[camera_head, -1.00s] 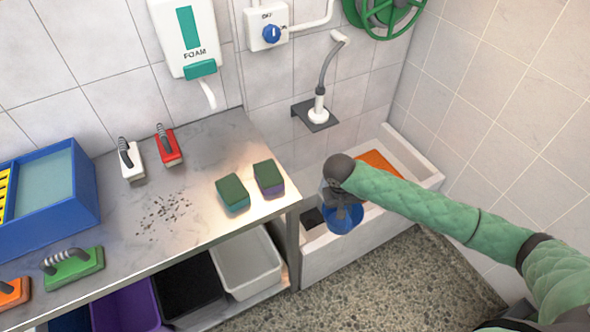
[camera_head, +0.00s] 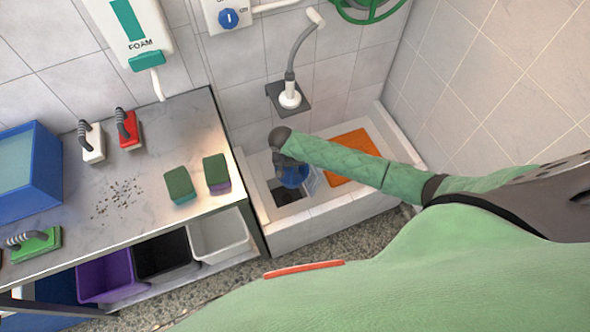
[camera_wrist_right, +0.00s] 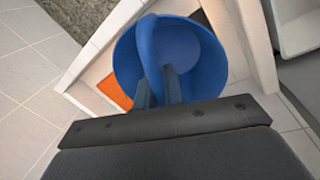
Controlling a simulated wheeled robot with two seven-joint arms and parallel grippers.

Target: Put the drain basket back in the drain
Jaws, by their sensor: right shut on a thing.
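The blue drain basket (camera_head: 297,176) hangs from my right gripper (camera_head: 290,160) in the head view, over the left part of the floor trough. In the right wrist view my right gripper (camera_wrist_right: 160,90) is shut on the hooped handle of the basket (camera_wrist_right: 205,65), whose open round top faces the camera. The drain (camera_head: 284,197) shows as a dark square opening in the trough floor, just below and left of the basket in the picture. The basket appears above it and apart from it; the exact height is unclear. My left gripper is not in view.
The white trough (camera_head: 335,208) has raised walls and an orange mat (camera_head: 354,150) to the right. A steel table (camera_head: 150,185) with sponges and brushes stands left, with bins (camera_head: 218,236) beneath. A hose nozzle (camera_head: 289,95) hangs on the back wall.

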